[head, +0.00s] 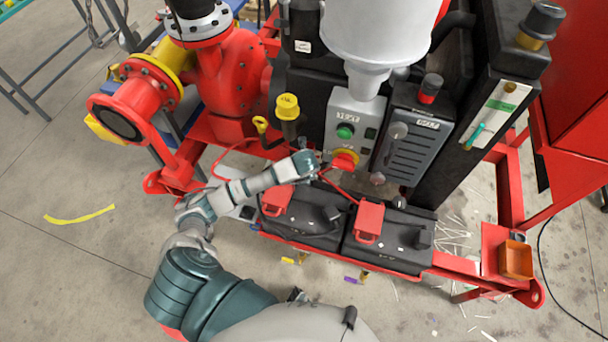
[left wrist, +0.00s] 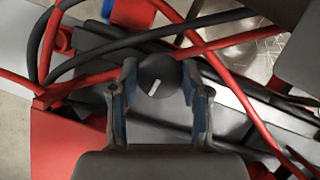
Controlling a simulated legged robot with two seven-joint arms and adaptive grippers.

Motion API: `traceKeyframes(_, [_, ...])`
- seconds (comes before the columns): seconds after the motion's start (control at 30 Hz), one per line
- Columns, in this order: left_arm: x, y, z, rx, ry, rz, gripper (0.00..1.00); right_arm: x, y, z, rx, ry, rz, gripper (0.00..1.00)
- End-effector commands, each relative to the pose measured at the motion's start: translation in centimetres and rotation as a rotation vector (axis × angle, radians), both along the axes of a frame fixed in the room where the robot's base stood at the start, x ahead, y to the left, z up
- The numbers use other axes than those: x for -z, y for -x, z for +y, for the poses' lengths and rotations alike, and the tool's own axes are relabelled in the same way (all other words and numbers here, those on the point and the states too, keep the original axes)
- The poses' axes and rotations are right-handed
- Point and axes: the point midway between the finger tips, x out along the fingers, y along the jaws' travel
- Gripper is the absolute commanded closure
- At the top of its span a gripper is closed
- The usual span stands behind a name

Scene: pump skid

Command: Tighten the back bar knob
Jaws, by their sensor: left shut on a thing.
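A round dark knob (left wrist: 157,72) with a white mark shows in the left wrist view. My left gripper (left wrist: 159,78) has one finger on each side of it and is shut on it. In the head view my left gripper (head: 311,164) reaches in behind the left battery (head: 297,222), just left of the red and yellow switch. There the gripper hides the knob it holds. My right gripper is in neither view.
A grey control box (head: 352,115) with a green button and a red-yellow switch (head: 345,160) stands close to the gripper. Red and black cables (left wrist: 235,38) cross around the knob. A second battery (head: 388,240) sits to the right. An orange bin (head: 516,260) is at the skid's right corner.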

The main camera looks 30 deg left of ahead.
Motion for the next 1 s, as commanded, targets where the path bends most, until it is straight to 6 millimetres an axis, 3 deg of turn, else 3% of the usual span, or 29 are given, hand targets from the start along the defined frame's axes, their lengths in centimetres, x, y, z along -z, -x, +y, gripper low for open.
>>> traceKeyframes(0.47, [-0.51,-0.42,0.24,-0.016,-0.004,-0.016,0.88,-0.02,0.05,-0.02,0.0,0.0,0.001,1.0])
traceKeyframes(0.5, [-0.52,-0.42,0.25,-0.016,-0.004,-0.016,0.45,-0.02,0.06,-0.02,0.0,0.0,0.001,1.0])
traceKeyframes(0.57, [-0.45,-0.37,0.23,-0.016,-0.004,-0.013,0.3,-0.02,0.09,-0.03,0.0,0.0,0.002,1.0])
traceKeyframes(0.87, [-0.2,-0.14,0.07,-0.013,-0.001,-0.006,0.28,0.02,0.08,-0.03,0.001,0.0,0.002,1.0])
traceKeyframes(1.0, [-1.01,0.11,-0.16,-0.012,0.0,-0.006,0.28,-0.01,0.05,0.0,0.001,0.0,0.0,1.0])
